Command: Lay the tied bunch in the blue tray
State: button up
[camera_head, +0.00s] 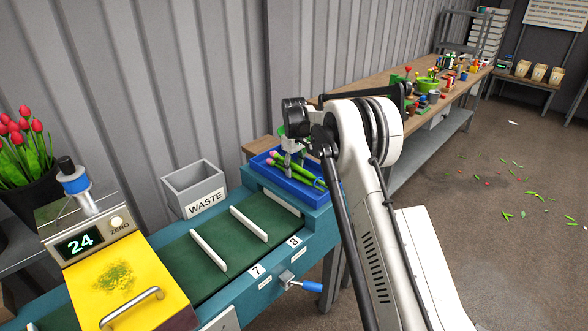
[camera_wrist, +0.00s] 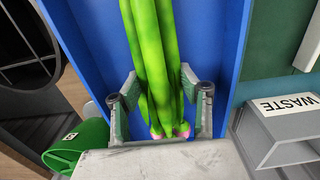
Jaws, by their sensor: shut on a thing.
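The bunch of tulips (camera_head: 306,177) has green stems and pink buds. In the head view it is at the blue tray (camera_head: 283,190), within its outline, with buds to the left and stems to the right. My gripper (camera_head: 289,164) reaches down over the tray and is shut on the bunch. In the wrist view the stems (camera_wrist: 152,50) run between the two fingers of my gripper (camera_wrist: 157,98), with pink tips below, against the blue tray (camera_wrist: 92,40). I cannot tell whether the bunch touches the tray floor. The tie is not visible.
A grey WASTE bin (camera_head: 195,190) stands left of the tray. The green conveyor (camera_head: 215,250) with white dividers leads up to it. A yellow-topped scale (camera_head: 115,280) reads 24. A cluttered wooden bench (camera_head: 445,82) stands behind. Loose green bits lie on the floor.

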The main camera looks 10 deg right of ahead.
jog(key=shift+f, duration=0.1)
jog(key=shift+f, duration=0.1)
jog(key=o, duration=1.2)
